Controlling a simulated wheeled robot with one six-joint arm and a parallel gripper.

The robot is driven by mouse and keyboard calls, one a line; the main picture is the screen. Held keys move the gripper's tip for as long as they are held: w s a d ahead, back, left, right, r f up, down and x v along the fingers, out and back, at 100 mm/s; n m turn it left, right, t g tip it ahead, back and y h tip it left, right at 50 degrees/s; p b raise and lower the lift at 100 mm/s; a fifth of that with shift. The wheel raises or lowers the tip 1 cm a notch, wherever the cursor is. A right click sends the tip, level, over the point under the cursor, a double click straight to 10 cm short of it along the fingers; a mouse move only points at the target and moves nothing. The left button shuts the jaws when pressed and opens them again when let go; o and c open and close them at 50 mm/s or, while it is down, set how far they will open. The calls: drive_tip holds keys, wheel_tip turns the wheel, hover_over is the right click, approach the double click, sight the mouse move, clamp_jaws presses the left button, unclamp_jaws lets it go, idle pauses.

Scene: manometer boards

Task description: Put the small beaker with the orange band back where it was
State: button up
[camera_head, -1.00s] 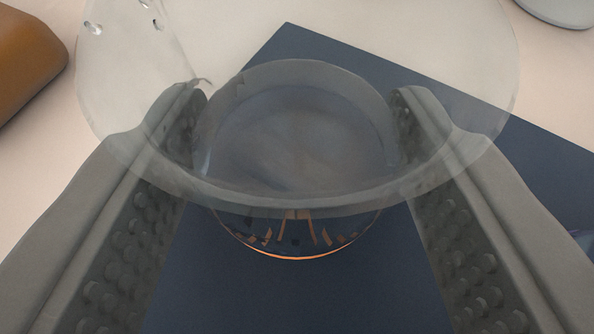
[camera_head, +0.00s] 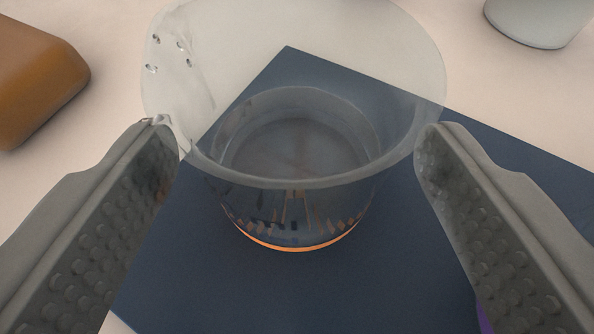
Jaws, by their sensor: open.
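The small clear beaker with the orange band (camera_head: 296,235) stands upright on a dark blue mat (camera_head: 200,262). Its wide rim flares toward me, and the orange band shows low on its near side. A few droplets cling to the glass at the upper left. My gripper (camera_head: 297,130) is open around the beaker, one finger on each side. Clear gaps show between the lower body and both fingers; near the rim, I cannot tell whether the fingertips touch the glass.
A brown rounded block (camera_head: 35,80) lies on the pale table (camera_head: 110,35) at the upper left. A pale grey round object (camera_head: 540,22) stands at the upper right. A small purple thing (camera_head: 484,318) shows behind the right finger. The mat around the beaker looks clear.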

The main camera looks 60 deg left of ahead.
drive_tip(key=v, duration=1)
drive_tip(key=shift+s+d, duration=0.1)
drive_tip(key=shift+d, duration=0.1)
drive_tip(key=shift+r, duration=0.1)
drive_tip(key=shift+r+t, duration=0.3)
drive_tip(key=shift+r, duration=0.05)
drive_tip(key=s+d+r+m+t+h, duration=0.3)
drive_tip(key=s+r+t, duration=0.25)
drive_tip(key=r, duration=0.35)
drive_tip(key=s+d+r+m+t+h, duration=0.25)
drive_tip(key=s+r+t, duration=0.3)
drive_tip(key=r, duration=0.35)
drive_tip(key=s+d+f+m+h, duration=0.2)
drive_tip(key=s+m+h, duration=0.1)
drive_tip(key=s, duration=0.6)
drive_tip(key=s+d+f+m+h, duration=0.3)
drive_tip(key=s+m, duration=0.1)
drive_tip(key=s, duration=0.6)
drive_tip(key=shift+s, duration=0.15)
